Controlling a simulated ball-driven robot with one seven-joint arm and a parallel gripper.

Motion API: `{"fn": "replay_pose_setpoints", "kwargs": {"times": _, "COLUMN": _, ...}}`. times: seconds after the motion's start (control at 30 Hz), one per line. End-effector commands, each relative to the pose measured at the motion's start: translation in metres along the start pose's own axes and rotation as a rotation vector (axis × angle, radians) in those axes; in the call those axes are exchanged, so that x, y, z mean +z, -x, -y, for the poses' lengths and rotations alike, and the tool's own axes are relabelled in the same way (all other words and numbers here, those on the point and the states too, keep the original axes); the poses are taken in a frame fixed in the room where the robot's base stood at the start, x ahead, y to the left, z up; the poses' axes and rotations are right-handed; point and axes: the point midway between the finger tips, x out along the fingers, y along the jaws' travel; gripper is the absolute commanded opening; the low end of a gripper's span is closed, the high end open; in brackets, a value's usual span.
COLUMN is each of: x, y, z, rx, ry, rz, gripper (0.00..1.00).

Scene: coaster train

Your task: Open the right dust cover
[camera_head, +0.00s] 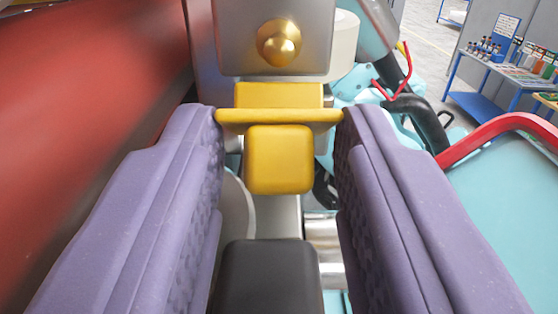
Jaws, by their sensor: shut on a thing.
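My gripper (280,135) shows in the head camera view as two purple padded fingers, one on each side. A yellow handle (278,115) spans crosswise between the fingertips, and its ends meet both of them. My gripper is shut on this handle. A yellow block (279,160) sits just below the bar, between the fingers. Above the handle is a grey metal plate (240,40) with a brass knob (279,43). I cannot tell which part is the right dust cover itself.
A large red curved surface (90,90) fills the left side, close to the left finger. Turquoise machinery (510,190) with a red tube (500,124) stands at the right. A blue-framed shelf with bottles (505,70) is farther back at the upper right.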

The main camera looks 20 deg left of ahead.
Motion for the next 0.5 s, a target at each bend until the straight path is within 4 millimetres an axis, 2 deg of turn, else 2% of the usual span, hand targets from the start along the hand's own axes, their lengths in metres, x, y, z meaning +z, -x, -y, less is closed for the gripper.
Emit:
{"fn": "replay_pose_setpoints", "kwargs": {"times": 0.23, "x": 0.0121, "y": 0.0, "z": -0.0003, "rx": 0.001, "ry": 0.0, "rz": -0.09, "gripper": 0.08}}
{"fn": "replay_pose_setpoints", "kwargs": {"times": 0.5, "x": 0.0058, "y": 0.0004, "z": -0.0001, "rx": 0.0, "ry": 0.0, "rz": -0.123, "gripper": 0.08}}
